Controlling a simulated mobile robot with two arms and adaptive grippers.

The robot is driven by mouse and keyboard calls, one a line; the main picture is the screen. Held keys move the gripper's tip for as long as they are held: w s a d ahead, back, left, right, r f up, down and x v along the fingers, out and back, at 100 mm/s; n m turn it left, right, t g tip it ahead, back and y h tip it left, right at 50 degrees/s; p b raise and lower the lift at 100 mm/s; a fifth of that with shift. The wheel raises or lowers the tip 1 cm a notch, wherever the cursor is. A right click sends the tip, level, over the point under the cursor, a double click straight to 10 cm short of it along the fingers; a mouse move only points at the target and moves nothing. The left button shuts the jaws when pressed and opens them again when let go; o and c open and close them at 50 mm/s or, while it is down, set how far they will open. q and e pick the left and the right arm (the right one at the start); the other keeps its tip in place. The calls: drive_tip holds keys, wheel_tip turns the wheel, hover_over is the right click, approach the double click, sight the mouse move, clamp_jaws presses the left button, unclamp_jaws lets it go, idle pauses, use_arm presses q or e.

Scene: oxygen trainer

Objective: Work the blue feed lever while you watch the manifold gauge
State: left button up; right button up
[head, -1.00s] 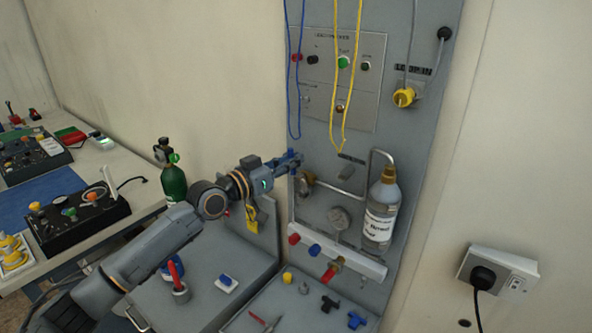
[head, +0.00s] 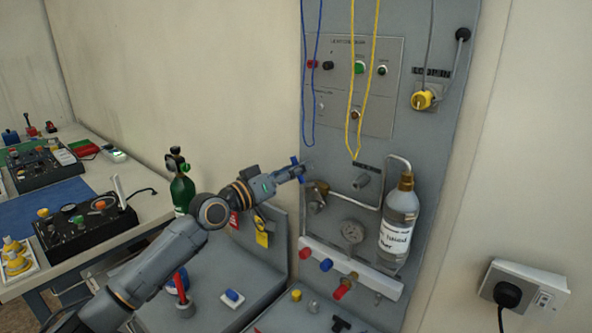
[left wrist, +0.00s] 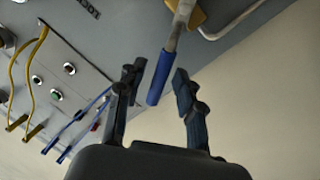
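The blue feed lever (left wrist: 159,78) shows in the left wrist view as a blue sleeve on a metal rod. It lies between the two spread fingers of my left gripper (left wrist: 160,72), with gaps visible on both sides. In the head view my left gripper (head: 300,171) is at the left edge of the grey panel, and a bit of blue shows at its fingers. The manifold gauge (head: 353,232) is a round dial on the panel, lower right of the gripper. Its reading is too small to tell. My right gripper is not in view.
A labelled bottle (head: 399,222) stands right of the gauge. A white rail (head: 375,279) with coloured knobs runs below. Blue (head: 305,110) and yellow (head: 351,120) cords hang above the gripper. A green cylinder (head: 181,190) stands behind my arm.

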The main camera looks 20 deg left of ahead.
use_arm(q)
drive_tip(key=v, duration=1.2)
idle(6.8)
